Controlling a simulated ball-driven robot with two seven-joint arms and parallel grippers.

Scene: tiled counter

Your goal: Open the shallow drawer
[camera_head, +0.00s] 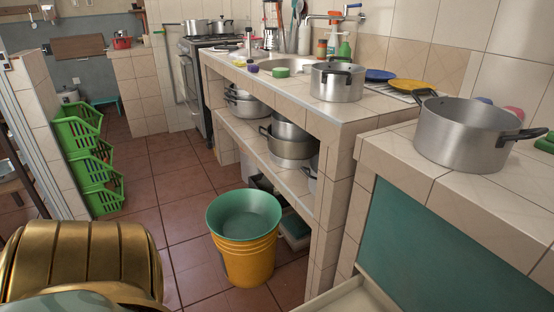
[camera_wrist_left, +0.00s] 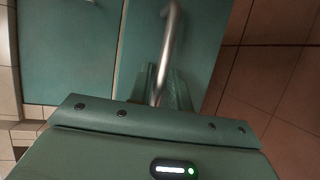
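The drawer shows at the bottom edge of the head view as a pale open box (camera_head: 350,300) sticking out below the tiled counter; its depth inside is cut off by the frame. In the left wrist view, a green drawer front (camera_wrist_left: 140,40) carries a metal bar handle (camera_wrist_left: 170,40). My left gripper (camera_wrist_left: 162,88) has its fingers on both sides of the handle's near end and appears shut on it. The handle's near end is partly hidden by the gripper. Neither gripper shows in the head view.
A large pot (camera_head: 465,140) stands on the counter above a green cabinet panel (camera_head: 450,255). A yellow bucket with a green basin (camera_head: 245,255) stands on the floor close to the drawer. Green crates (camera_head: 95,180) stand further left. Tiled floor (camera_head: 180,215) between them is clear.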

